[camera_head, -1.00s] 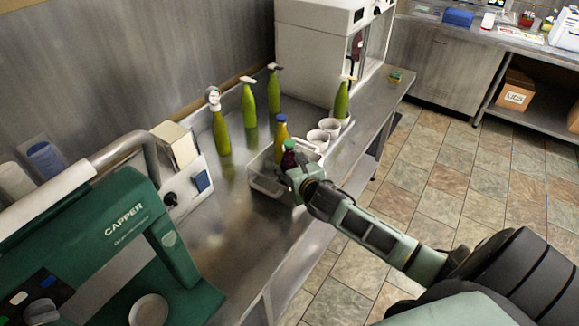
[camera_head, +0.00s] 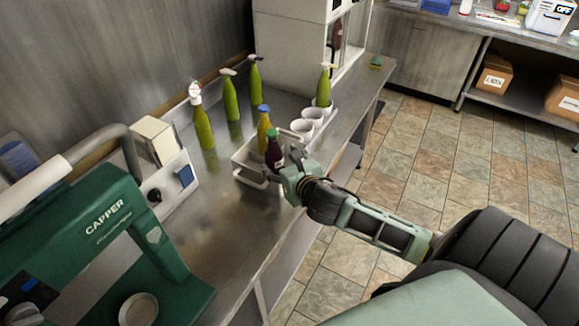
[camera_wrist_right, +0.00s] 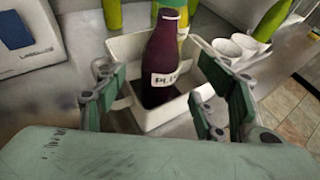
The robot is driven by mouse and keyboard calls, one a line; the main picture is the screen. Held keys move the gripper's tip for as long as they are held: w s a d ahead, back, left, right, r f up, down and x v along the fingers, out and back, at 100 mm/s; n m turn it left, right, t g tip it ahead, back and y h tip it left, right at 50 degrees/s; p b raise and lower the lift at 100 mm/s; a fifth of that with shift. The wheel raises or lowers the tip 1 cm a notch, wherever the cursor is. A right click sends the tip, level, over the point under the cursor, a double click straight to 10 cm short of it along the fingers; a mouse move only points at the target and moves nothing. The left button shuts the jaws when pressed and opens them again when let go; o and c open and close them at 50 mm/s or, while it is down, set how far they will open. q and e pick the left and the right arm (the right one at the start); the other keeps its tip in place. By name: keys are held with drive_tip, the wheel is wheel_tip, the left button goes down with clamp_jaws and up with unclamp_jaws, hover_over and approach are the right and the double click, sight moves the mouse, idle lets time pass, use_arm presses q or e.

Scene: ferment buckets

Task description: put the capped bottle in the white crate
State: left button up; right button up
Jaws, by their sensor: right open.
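A dark purple bottle (camera_head: 274,155) with a green cap stands upright inside the white crate (camera_head: 246,178). In the right wrist view the purple bottle (camera_wrist_right: 160,62) shows a white label, and the white crate (camera_wrist_right: 124,46) surrounds its base. My right gripper (camera_head: 291,181) is open at the crate's near right side. In the right wrist view its fingers (camera_wrist_right: 164,104) are spread apart with the bottle beyond them, clear of it. A yellow bottle (camera_head: 263,130) with a blue cap stands just behind the purple one; whether it is in the crate I cannot tell. My left gripper is out of view.
Several green bottles (camera_head: 203,125) stand on the metal counter behind the crate. White cups (camera_head: 303,128) sit on a tray to the right, with a green bottle (camera_head: 324,86) at its far end. The green capper (camera_head: 120,215) fills the left. The counter's front middle is clear.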

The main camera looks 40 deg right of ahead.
drive_tip(key=shift+b+v, duration=0.35)
drive_tip(key=shift+v, duration=2.4)
